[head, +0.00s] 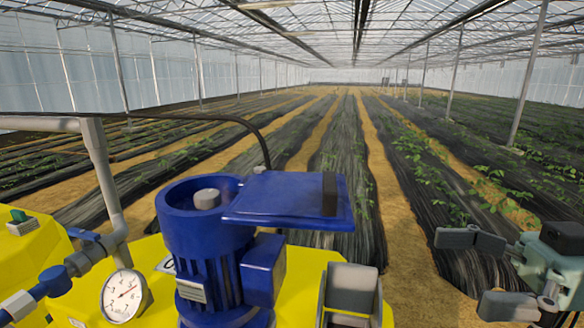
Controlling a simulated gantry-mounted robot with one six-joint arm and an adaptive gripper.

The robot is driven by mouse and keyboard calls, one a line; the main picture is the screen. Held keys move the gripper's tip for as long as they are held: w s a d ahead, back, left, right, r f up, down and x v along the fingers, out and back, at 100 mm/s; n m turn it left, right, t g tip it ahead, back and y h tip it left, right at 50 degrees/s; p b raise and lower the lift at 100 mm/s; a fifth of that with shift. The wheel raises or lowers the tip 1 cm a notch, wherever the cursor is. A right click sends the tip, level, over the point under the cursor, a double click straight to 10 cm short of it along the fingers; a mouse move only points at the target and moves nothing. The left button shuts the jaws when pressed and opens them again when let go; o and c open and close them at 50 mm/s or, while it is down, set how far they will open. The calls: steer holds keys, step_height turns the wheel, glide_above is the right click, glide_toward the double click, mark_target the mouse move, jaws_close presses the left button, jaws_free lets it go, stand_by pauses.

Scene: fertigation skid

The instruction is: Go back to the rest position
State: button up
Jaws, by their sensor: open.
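My gripper (482,272) is at the right edge of the head view, its two dark grey fingers spread apart and pointing left. Nothing is between the fingers, and it is open and empty. It stands to the right of the fertigation skid and touches nothing that I can see. The skid's blue motor (215,250) stands upright on the yellow body, with a flat blue lid (285,203) sticking out to the right at its top. The rest of my arm is mostly cut off by the frame.
A round pressure gauge (124,296) and grey pipe (104,185) with blue fittings (50,282) are at the left. A grey block (352,290) sits at the skid's right side. Open floor (415,260) lies between skid and gripper. Crop rows stretch behind.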

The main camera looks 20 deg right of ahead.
steer(key=w+a+f+m+t+h+p, duration=0.1)
steer(key=w+a+f+m+h, duration=0.3)
steer(key=w+a+f, duration=0.45)
steer(key=w+a+f+m+t+h+p, duration=0.1)
steer(key=w+a+f+m+h, duration=0.3)
steer(key=a+f, duration=0.7)
steer(key=s+a+f+m+t+h+p, duration=0.1)
steer(key=s+a+f+m+h+p, duration=0.15)
steer(key=a+f, duration=0.4)
steer(key=s+m+t+h, duration=0.1)
steer(key=s+h, duration=0.3)
steer(key=s, duration=0.2)
steer(key=shift+s+h, duration=0.25)
steer(key=shift+h, duration=0.1)
steer(key=shift+a+f, duration=0.1)
stand_by(0.6)
